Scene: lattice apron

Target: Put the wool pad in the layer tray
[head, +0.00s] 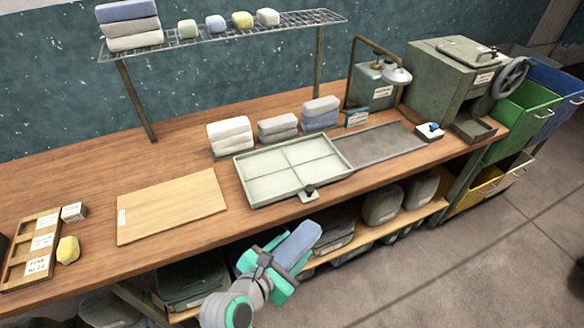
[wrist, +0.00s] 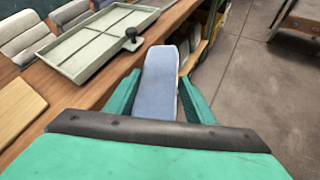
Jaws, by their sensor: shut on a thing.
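My gripper (head: 283,266) is shut on a long blue-grey wool pad (head: 300,243). It holds the pad in the air in front of the bench's front edge, outside the bench top. In the wrist view the pad (wrist: 160,82) lies between the two green fingers and points away from the camera. The layer tray (head: 255,199) is a pale, shallow tray with four compartments and a dark knob on its near rim. It sits on the bench beyond the pad, and its compartments look empty. In the wrist view the tray (wrist: 84,77) is up and left of the pad.
A wooden board (head: 172,207) lies left of the tray. Stacks of folded pads (head: 231,137) stand behind it, with a grey mat (head: 385,146) to its right. A wire shelf (head: 220,37) hangs above. A lower shelf (head: 345,236) holds rolls under the bench.

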